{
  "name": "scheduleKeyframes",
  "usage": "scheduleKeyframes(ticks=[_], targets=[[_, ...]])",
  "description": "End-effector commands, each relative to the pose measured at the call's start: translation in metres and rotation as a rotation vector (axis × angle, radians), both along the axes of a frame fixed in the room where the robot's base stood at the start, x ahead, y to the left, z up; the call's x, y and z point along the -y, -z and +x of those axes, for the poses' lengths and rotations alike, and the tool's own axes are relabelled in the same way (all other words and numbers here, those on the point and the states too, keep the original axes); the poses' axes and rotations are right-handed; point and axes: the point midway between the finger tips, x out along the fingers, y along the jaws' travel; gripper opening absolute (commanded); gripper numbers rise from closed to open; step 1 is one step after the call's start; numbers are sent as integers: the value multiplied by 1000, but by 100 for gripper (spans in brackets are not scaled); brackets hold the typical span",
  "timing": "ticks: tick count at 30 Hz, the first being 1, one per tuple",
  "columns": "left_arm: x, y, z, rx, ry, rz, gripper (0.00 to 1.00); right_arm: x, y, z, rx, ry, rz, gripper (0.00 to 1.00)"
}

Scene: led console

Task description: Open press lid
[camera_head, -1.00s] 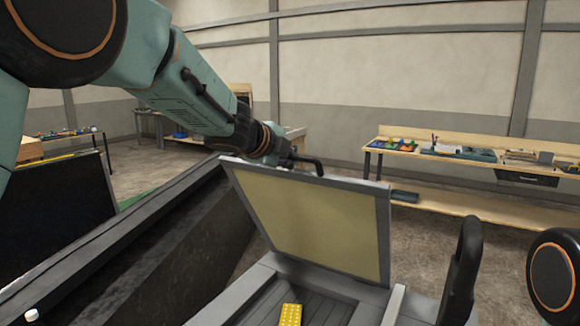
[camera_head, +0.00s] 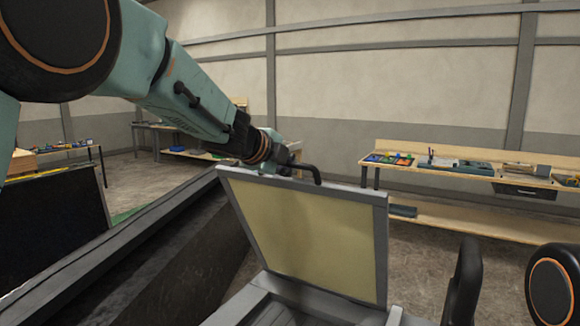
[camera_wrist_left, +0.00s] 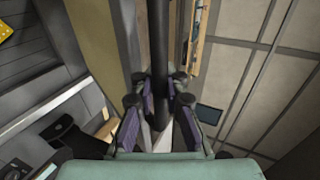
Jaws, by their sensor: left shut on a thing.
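The press lid (camera_head: 310,235) stands raised and steeply tilted, a grey frame around a pale yellow panel. Its black bar handle (camera_head: 313,172) runs along the top edge. My left gripper (camera_head: 285,168) is at that handle, partly hidden behind the lid's top edge. In the left wrist view the gripper (camera_wrist_left: 158,108) is shut around the dark handle bar (camera_wrist_left: 160,45), with fingers on both sides of it. The lid's panel (camera_wrist_left: 92,28) shows to the left there. My right gripper is not in view.
The grey press base (camera_head: 265,300) lies below the lid. A yellow piece (camera_wrist_left: 5,27) lies inside the press. A dark upright part (camera_head: 464,280) stands at the lower right. A workbench (camera_head: 460,170) with trays is at the back right, beyond open floor.

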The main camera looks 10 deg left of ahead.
Motion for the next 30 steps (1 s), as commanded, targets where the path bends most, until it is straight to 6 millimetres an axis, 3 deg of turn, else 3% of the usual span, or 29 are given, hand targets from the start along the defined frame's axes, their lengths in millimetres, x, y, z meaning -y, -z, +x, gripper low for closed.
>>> scheduleKeyframes(ticks=[4, 5, 14, 30], targets=[[-1, -6, 1, 10, -5, -5, 0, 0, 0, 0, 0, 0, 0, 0], [-1, -6, 2, 10, -5, -5, 10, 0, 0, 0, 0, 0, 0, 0], [0, -3, 3, 5, -3, -3, 35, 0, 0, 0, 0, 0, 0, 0], [1, 0, 3, 0, 0, -1, 35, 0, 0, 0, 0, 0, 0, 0]])
